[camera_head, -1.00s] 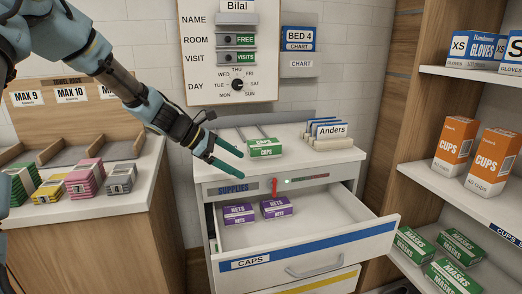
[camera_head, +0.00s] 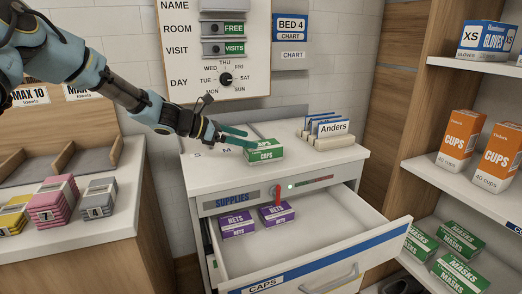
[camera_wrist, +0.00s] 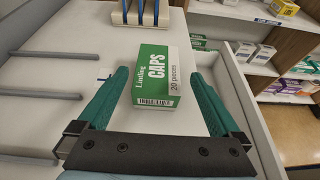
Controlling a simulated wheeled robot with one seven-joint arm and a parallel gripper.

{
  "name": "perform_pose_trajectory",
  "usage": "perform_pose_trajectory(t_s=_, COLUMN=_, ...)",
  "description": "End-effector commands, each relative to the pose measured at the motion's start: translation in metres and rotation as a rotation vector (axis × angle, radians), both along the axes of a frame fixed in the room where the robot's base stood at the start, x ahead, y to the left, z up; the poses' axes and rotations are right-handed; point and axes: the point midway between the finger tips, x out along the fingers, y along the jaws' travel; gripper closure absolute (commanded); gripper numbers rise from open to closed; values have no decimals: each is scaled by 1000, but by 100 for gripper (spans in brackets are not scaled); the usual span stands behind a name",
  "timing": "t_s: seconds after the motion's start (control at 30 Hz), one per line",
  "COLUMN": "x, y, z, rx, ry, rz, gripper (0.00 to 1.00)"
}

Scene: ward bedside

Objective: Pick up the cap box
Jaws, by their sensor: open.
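The cap box (camera_head: 264,152) is a green and white carton marked CAPS. It lies on the white top of the supplies cabinet, above the open drawer. My gripper (camera_head: 241,137) is at the box's left side in the head view, with its green fingers reaching toward it. In the wrist view, the cap box (camera_wrist: 157,76) lies between and a little beyond the two spread green fingers of my gripper (camera_wrist: 161,98). A gap shows on each side of the box, and nothing is held.
The open drawer (camera_head: 345,242) holds two purple NETS boxes (camera_head: 257,219). A card rack marked Anders (camera_head: 331,134) stands behind and right of the cap box. Thin divider rods (camera_wrist: 45,55) lie on the cabinet top.

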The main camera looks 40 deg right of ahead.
Motion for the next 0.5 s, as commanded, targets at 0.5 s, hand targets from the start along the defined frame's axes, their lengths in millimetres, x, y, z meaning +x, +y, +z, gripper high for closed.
perform_pose_trajectory(t_s=0.5, x=-20, y=-53, z=-30, rx=0, ry=1, rz=-1, gripper=0)
